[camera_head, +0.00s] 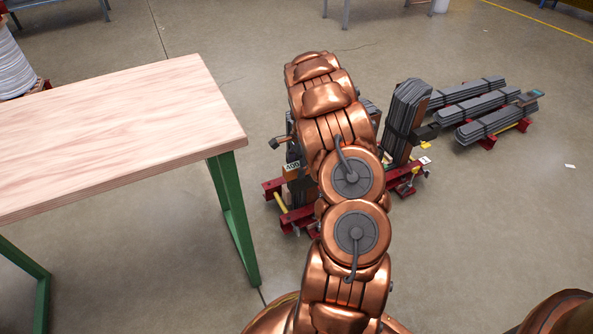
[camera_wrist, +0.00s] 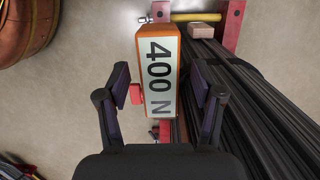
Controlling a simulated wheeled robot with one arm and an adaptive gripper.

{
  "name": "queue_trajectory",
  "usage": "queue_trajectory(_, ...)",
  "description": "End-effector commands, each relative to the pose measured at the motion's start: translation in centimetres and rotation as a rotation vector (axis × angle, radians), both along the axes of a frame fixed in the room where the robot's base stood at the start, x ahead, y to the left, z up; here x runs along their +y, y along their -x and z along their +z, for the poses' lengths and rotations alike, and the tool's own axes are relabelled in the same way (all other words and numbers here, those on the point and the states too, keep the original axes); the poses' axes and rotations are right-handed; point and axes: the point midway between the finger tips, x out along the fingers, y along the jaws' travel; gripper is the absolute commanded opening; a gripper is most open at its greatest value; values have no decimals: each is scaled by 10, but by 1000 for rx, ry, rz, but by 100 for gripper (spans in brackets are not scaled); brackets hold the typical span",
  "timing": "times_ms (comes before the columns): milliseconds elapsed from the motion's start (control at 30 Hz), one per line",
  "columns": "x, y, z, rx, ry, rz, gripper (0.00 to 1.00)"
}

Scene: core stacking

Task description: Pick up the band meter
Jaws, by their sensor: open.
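The band meter (camera_wrist: 160,72) is an orange box with a white face reading "400 N" in the wrist view. A small red part sticks out of its left side. My gripper (camera_wrist: 160,84) is open, one dark finger on each side of the box, with a visible gap on both sides. Whether the fingers are level with the box in depth is unclear. In the head view a small label reading "400" (camera_head: 292,167) shows left of my copper arm; my arm hides most of what lies behind it.
Dark stacked strips (camera_wrist: 236,95) run close along the right of the meter. Red stands (camera_head: 292,219) carry the stack on the floor. More strip bundles (camera_head: 490,112) lie at the right. A wooden table (camera_head: 110,125) with green legs stands left, its top clear.

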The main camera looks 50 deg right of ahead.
Motion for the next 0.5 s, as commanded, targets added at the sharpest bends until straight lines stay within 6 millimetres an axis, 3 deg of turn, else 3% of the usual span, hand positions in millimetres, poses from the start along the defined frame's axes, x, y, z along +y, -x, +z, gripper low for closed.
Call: queue_trajectory(500, 0, 0, -4, 0, -1, 0, 67)
